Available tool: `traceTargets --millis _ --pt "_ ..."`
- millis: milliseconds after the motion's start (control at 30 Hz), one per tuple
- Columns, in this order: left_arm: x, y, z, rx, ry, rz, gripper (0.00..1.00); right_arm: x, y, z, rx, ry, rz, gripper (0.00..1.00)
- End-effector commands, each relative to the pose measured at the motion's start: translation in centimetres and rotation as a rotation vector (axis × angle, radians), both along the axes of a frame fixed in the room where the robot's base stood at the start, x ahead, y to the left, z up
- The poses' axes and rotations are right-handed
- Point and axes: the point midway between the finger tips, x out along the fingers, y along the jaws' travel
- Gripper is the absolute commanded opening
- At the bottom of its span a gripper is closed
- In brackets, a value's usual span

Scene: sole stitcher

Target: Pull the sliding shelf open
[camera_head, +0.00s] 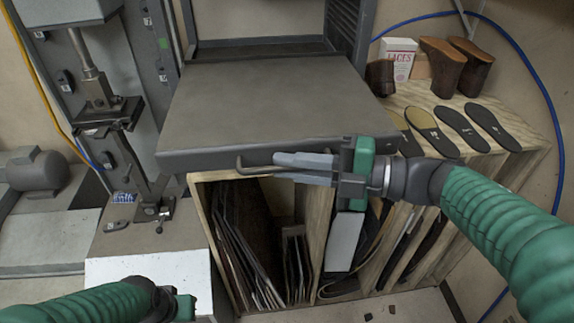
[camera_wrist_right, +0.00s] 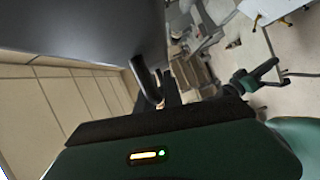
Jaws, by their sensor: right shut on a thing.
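The sliding shelf (camera_head: 265,95) is a flat dark grey slab above a wooden rack in the head view. It juts forward from the dark frame behind it. A bent dark bar handle (camera_head: 241,166) is on its front edge. My right gripper (camera_head: 277,167) is shut on the handle, its fingers lying along the shelf's front. The wrist view shows the handle (camera_wrist_right: 147,80) curving down beside the dark shelf (camera_wrist_right: 90,30); the grip itself is partly hidden there. My left gripper (camera_head: 184,306) is low in the head view, away from the shelf; its fingers are not clear.
The wooden rack (camera_head: 318,225) below holds dark sheets. Shoe soles (camera_head: 432,132), shoe forms (camera_head: 443,65) and a laces box (camera_head: 398,58) stand on the top at right. A grey machine column (camera_head: 100,95) is close at left. A white block (camera_head: 150,275) is near my left arm.

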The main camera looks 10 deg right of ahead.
Motion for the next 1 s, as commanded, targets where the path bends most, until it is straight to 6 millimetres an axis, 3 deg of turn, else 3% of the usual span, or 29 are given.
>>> traceTargets --millis 200,233,367,833,1000 --pt "0.0 0.0 0.0 0.0 0.0 0.0 0.0 0.1 -0.1 -0.1 -0.004 0.001 -0.004 0.0" --pt "0.0 0.0 0.0 0.0 0.0 0.0 0.0 0.1 -0.1 -0.1 -0.004 0.001 -0.004 0.15" --pt "0.0 0.0 0.0 0.0 0.0 0.0 0.0 0.1 -0.1 -0.1 -0.003 0.001 -0.005 0.32" --pt "0.0 0.0 -0.1 0.0 0.0 0.0 0.0 0.0 -0.2 0.0 -0.001 -0.001 -0.003 0.32" --pt "0.0 0.0 -0.9 0.0 0.0 0.0 0.0 -0.7 -2.2 -0.1 -0.001 -0.004 -0.007 0.32"
